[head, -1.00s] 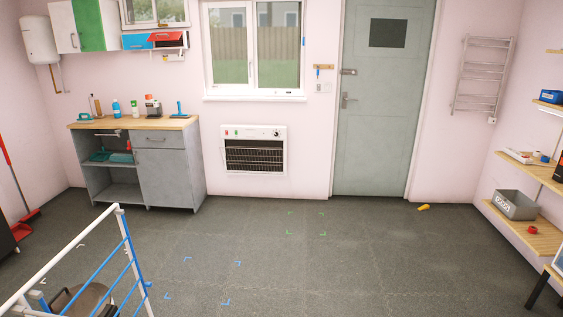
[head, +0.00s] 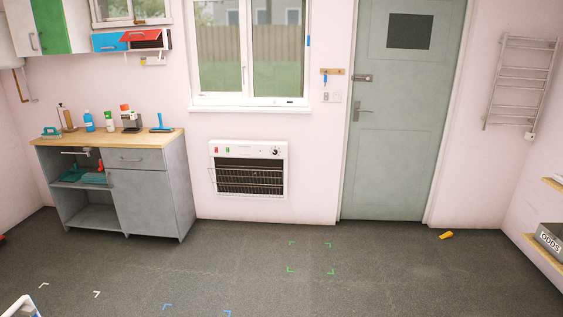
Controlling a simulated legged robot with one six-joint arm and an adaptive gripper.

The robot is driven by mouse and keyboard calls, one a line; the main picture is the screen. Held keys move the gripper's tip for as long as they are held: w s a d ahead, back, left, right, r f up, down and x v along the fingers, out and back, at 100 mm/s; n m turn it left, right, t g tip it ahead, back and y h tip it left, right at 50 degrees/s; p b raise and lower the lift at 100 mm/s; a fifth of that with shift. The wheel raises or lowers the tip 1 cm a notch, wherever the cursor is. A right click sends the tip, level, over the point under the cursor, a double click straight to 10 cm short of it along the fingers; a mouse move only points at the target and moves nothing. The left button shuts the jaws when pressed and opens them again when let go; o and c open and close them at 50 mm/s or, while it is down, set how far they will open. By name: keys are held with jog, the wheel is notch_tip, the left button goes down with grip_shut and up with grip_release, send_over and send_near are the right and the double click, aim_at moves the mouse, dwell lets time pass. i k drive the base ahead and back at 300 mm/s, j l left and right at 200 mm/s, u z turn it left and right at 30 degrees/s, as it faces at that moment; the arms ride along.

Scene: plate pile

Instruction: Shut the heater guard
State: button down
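A white wall heater (head: 247,149) with a control panel and knob along its top is on the pink wall below the window. Its dark wire guard (head: 248,182) is across the lower part of the front. The guard's upper left corner shows beyond the heater's left edge, so it seems to stand out from the front; how far is too small to tell. My gripper is not in view.
Open grey floor with green corner marks (head: 311,257) and blue marks lies before the heater. A grey cabinet (head: 150,196) stands left of it, a grey door (head: 398,120) is to its right. A yellow object (head: 446,235) lies near the door.

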aim_at(255, 174)
jog(key=i, duration=1.45)
jog(key=i+l+u, duration=0.1)
jog(key=i, duration=1.4)
jog(key=i+l+u, duration=0.1)
jog(key=i+u, duration=0.15)
jog(key=i, duration=0.25)
jog(key=i+l+u, duration=0.25)
jog(key=i, duration=0.25)
